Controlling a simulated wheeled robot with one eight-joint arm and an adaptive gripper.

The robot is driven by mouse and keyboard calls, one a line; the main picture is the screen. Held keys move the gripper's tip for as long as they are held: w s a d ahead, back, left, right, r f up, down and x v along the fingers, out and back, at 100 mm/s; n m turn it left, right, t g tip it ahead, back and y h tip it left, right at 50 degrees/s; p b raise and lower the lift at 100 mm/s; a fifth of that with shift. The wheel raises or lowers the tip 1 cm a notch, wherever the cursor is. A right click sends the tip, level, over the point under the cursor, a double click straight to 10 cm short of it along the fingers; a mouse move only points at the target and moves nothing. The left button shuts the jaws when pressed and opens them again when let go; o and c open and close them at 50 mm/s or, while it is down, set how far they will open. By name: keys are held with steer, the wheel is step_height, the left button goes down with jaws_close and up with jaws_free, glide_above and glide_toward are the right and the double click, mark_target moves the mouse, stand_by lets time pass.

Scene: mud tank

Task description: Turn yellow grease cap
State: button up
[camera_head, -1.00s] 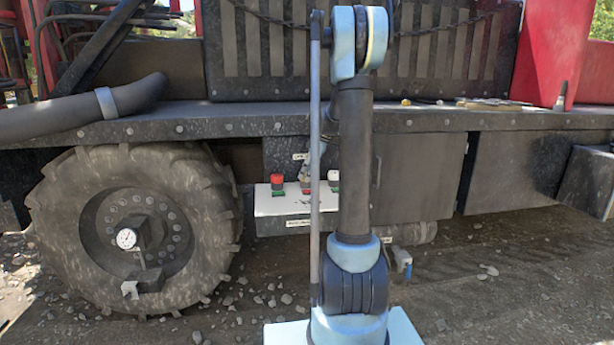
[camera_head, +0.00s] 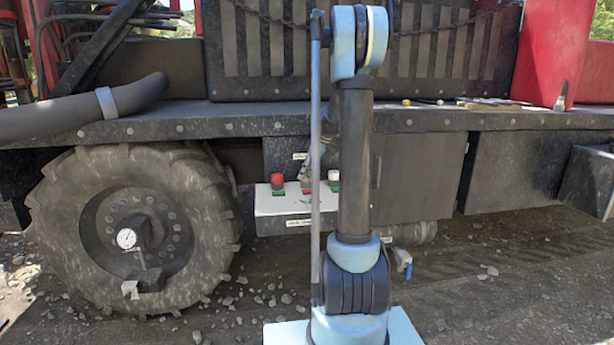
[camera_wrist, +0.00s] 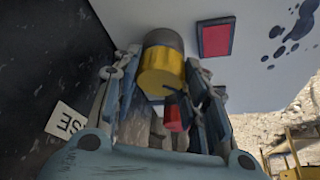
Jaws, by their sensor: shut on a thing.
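The yellow grease cap (camera_wrist: 162,70) shows in the wrist view as a short yellow cylinder with a dark grey section above it. My gripper (camera_wrist: 164,78) has one finger on each side of the cap and is shut on it. The cap shows no clear turn mark. In the head view my own arm hides the cap, and my gripper is mostly hidden near the white control panel (camera_head: 270,204).
A red square (camera_wrist: 215,40) on the pale panel is close right of the cap. A red cylinder (camera_wrist: 174,118) shows between the fingers. A dark wall with a white label (camera_wrist: 68,122) is at the left. The head view shows a large tyre (camera_head: 70,235) left of the panel.

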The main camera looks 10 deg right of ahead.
steer(key=m+t+h, duration=0.1)
steer(key=m, duration=0.5)
steer(key=shift+s+a+t+h, duration=0.1)
steer(key=shift+t+h, duration=0.3)
steer(key=m+h, duration=0.1)
steer(key=m, duration=0.2)
steer(key=m+h, duration=0.1)
steer(key=m, duration=0.2)
steer(key=shift+a+m+t, duration=0.2)
steer(key=shift+m+t, duration=0.2)
steer(key=m+h, duration=0.1)
steer(key=m, duration=0.2)
steer(key=m+g+h, duration=0.1)
steer(key=m+h, duration=0.1)
steer(key=m, duration=0.2)
steer(key=shift+a, duration=0.2)
steer(key=m+g, duration=0.1)
steer(key=m, duration=0.2)
steer(key=m+h, duration=0.1)
steer(key=m, duration=0.1)
steer(key=shift+a+m+g, duration=0.1)
steer(key=shift+m+g, duration=0.3)
steer(key=shift+w, duration=0.2)
steer(key=o, duration=1.1)
steer(key=shift+c, duration=0.2)
